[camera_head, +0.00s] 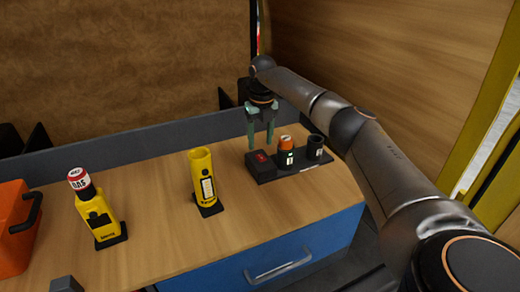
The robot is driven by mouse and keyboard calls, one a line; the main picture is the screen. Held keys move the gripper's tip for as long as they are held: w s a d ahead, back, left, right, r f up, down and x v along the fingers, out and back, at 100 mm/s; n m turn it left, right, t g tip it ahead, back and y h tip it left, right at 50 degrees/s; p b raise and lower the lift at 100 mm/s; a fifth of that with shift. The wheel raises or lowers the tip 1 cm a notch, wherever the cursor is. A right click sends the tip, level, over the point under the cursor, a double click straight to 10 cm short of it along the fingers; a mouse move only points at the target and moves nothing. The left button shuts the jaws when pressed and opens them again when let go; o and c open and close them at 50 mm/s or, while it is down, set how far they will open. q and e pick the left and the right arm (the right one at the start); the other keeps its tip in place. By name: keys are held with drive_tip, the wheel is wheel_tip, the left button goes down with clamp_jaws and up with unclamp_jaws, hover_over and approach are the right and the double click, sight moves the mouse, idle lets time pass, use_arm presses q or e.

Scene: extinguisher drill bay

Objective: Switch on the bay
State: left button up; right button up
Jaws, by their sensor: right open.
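A black switch box with a red button or rocker (262,157) sits at the left end of a black base plate (283,176) on the wooden bench. My right gripper (261,145) is open and points down just above and behind the switch box. Its two green fingers are apart with nothing between them. I cannot tell whether a finger touches the box. Beside the box, on the same base, stand a black holder with an orange-topped cylinder and green light (286,146) and an empty-looking black cup (315,147). My left gripper is out of view.
A yellow empty-looking holder (202,177) stands mid-bench. An orange case (13,235) is at the far left. A blue drawer (275,258) is below. The bench has clear room between holders.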

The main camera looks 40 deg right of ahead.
sight(261, 158)
wheel_tip(261, 158, up, 8)
drive_tip(key=shift+s+r, duration=0.25)
idle(0.5)
